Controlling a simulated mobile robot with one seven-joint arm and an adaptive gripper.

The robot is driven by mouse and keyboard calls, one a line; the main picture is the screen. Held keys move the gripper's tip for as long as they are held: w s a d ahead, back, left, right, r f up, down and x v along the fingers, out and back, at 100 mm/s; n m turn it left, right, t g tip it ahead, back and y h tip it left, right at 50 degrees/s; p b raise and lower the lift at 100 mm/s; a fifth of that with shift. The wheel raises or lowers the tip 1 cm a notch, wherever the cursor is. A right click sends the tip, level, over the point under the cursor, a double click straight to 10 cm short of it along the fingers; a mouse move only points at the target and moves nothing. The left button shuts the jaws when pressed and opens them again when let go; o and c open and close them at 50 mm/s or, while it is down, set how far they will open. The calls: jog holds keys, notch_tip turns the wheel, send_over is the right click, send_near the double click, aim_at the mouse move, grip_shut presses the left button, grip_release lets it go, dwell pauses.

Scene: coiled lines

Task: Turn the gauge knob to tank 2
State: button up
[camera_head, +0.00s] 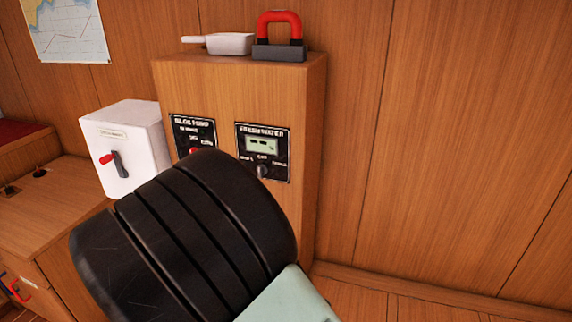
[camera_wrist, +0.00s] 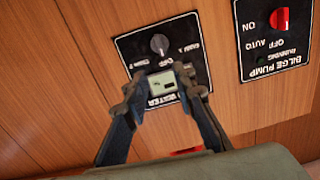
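The fresh water gauge panel (camera_head: 283,140) is a black plate with a small display, on the front of a wooden cabinet. Its round grey gauge knob (camera_head: 262,170) sits below the display, with small labels around it. In the wrist view the panel is upside down, and the knob (camera_wrist: 159,44) shows fully. A tank 2 label seems to be at the knob's lower left there; the pointer's setting is too small to read surely. My gripper (camera_wrist: 162,84) is open and empty, its fingertips in front of the display, apart from the knob. The head view hides the gripper behind my arm.
The bilge pump panel (camera_head: 193,128) with a red switch (camera_wrist: 280,18) is beside the gauge panel. A white box (camera_head: 130,145) with a red-tipped lever stands left. A white scoop (camera_head: 228,43) and a red-handled block (camera_head: 279,50) lie on the cabinet top. Bare wooden wall is at right.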

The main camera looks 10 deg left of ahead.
aim_at(261, 171)
jog(key=w+f, duration=0.1)
jog(key=w, duration=0.8)
jog(key=shift+f+h, duration=0.3)
jog(key=shift+f, duration=0.1)
jog(key=shift+c, duration=0.4)
grip_shut()
